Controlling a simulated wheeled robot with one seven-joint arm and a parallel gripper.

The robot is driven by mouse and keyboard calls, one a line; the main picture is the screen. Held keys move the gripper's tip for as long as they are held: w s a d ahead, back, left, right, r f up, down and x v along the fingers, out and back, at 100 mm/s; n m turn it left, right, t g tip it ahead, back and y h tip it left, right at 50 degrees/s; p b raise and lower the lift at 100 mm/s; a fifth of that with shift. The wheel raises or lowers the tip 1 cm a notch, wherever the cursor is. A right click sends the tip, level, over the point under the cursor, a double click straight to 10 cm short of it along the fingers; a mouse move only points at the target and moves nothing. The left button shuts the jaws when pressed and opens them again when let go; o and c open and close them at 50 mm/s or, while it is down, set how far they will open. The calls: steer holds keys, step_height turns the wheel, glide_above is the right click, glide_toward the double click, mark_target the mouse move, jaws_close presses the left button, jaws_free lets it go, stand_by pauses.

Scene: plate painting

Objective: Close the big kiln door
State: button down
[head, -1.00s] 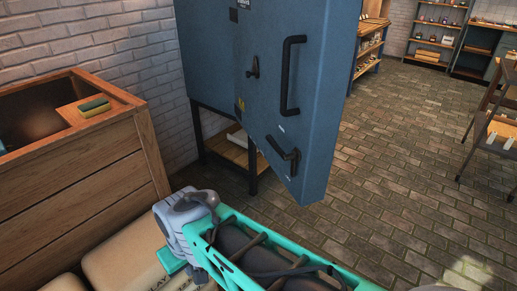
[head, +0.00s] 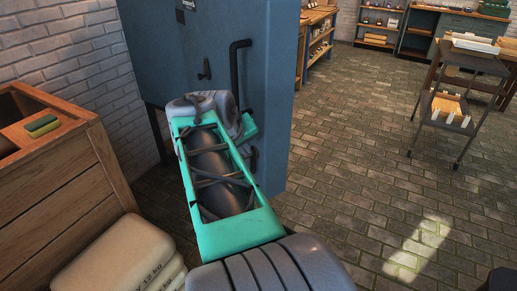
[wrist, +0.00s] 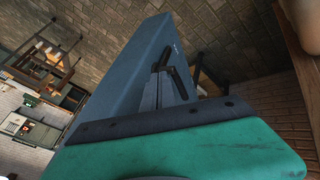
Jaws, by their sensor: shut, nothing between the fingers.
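The big kiln (head: 150,50) is a blue-grey cabinet by the brick wall. Its door (head: 272,90) stands out at an angle toward me, apparently ajar; its inner side is hidden. A long black handle (head: 235,75) and a small knob (head: 205,70) show on its face. The lower lever is mostly hidden behind my arm. In the wrist view, my gripper (wrist: 165,85) is shut and empty, its grey fingers pointing at the blue door panel (wrist: 125,70), close to a black lever (wrist: 180,80). I cannot tell whether they touch.
A wooden crate (head: 65,180) with a sponge (head: 42,126) on its rim stands at left, with pale sacks (head: 115,255) in front. A wheeled cart (head: 450,105) is at right. The brick floor (head: 350,170) between is open.

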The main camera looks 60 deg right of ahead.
mark_target(262, 151)
steer(key=d, duration=0.1)
steer(key=d+f, duration=0.1)
steer(key=d, duration=0.1)
steer(key=s+d+f, duration=0.1)
steer(key=d, duration=0.1)
steer(key=shift+d+f, duration=0.1)
steer(key=shift+s, duration=0.1)
